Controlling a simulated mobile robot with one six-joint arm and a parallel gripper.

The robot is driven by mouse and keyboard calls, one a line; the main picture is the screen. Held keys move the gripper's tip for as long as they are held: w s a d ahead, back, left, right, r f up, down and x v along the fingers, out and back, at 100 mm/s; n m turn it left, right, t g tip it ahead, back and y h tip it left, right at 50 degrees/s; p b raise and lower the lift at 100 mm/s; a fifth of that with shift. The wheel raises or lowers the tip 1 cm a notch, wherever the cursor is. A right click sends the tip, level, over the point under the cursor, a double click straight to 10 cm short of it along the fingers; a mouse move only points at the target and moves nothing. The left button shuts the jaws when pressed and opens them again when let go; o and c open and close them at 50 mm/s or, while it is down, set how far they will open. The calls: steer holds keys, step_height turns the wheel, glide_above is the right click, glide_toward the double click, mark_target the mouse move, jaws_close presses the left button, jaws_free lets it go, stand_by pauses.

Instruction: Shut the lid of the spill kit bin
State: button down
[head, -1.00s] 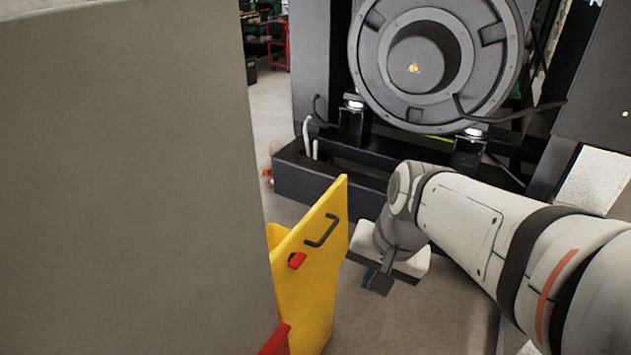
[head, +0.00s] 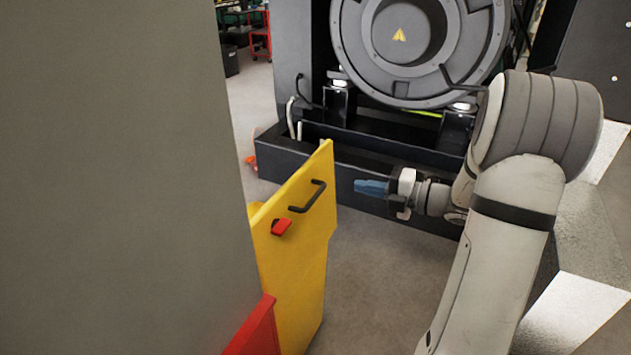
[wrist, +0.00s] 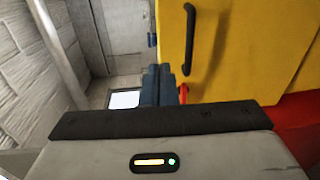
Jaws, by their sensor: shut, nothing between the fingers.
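A yellow panel (head: 292,245) of the spill kit bin stands upright at the edge of a large grey surface in the head view. It carries a black handle (head: 309,197) and a red latch (head: 281,227). I cannot tell whether this panel is the lid or a side; most of the bin is hidden. My gripper (head: 370,187) is shut and empty, its blue fingers pointing left toward the panel, apart from it. In the wrist view the shut fingers (wrist: 157,85) lie just left of the yellow panel (wrist: 230,50), with the handle (wrist: 190,40) beyond them.
A large grey surface (head: 110,180) blocks the left of the head view. A red part (head: 258,330) sits low beside the yellow panel. The genset (head: 410,60) on its black base (head: 350,185) stands behind. Grey floor (head: 375,270) is clear between panel and arm.

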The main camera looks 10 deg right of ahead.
glide_toward(303, 172)
steer(key=shift+m, duration=0.4)
steer(key=x, duration=0.6)
steer(key=shift+w+a+f, duration=0.2)
steer(key=shift+w+a, duration=0.05)
steer(key=shift+a, duration=0.15)
